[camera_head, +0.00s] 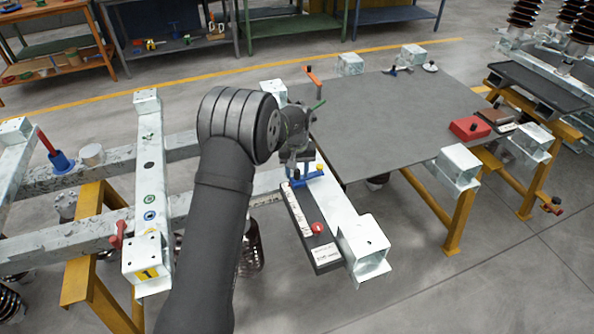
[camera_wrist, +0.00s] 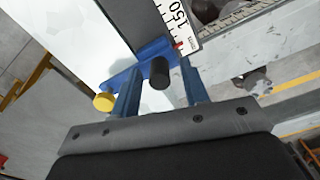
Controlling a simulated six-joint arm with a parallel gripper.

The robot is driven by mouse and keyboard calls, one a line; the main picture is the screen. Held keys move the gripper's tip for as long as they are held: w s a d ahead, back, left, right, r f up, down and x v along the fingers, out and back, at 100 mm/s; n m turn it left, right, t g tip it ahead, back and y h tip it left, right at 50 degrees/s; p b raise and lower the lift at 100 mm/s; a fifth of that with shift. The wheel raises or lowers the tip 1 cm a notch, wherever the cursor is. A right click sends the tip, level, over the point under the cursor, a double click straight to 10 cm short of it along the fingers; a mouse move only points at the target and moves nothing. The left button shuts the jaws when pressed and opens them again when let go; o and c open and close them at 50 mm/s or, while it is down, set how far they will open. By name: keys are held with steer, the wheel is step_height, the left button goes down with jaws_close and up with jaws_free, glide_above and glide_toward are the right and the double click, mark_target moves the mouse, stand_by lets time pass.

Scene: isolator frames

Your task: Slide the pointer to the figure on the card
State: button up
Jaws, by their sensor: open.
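A blue slider (camera_wrist: 140,66) with a red pointer tip (camera_wrist: 178,44), a black knob (camera_wrist: 159,73) and a yellow end knob (camera_wrist: 104,102) sits across a rail in the wrist view. Its tip is at the white scale (camera_wrist: 180,22), near the printed 150. In the head view the blue slider (camera_head: 308,178) is at the rail's far end. My gripper (camera_head: 300,168) is over it, open, its blue fingers on either side of the black knob; I cannot tell whether they touch it. The white card (camera_head: 326,254) lies at the rail's near end, its figure too small to read.
A red knob (camera_head: 317,228) stands on the rail (camera_head: 328,266) between slider and card. A galvanised beam (camera_head: 340,210) runs along its right side.

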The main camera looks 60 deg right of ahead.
steer(key=shift+c, duration=0.2)
jaws_close()
steer(key=shift+s+a, duration=1.1)
steer(key=shift+o, duration=0.2)
jaws_free()
steer(key=shift+r, duration=0.1)
step_height(320, 180, up, 17)
